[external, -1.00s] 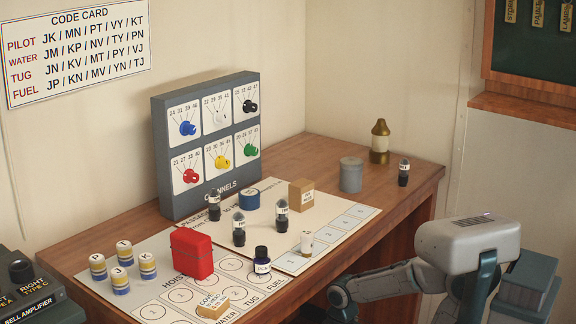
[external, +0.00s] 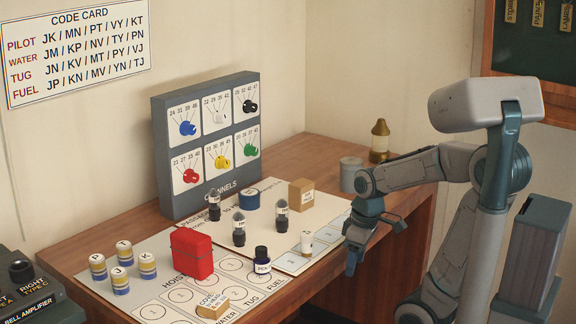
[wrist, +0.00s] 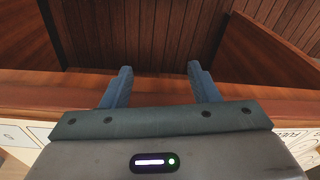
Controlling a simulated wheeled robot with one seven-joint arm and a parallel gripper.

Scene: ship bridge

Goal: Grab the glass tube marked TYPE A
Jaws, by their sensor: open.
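A red box (external: 191,254), a dark ink bottle (external: 262,260), a white cylinder (external: 307,243) and a cardboard box (external: 301,194) stand near the tubes. A grey channel panel (external: 207,145) rises behind. A grey tin (external: 350,174) and brass lamp (external: 380,141) are at the back right.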

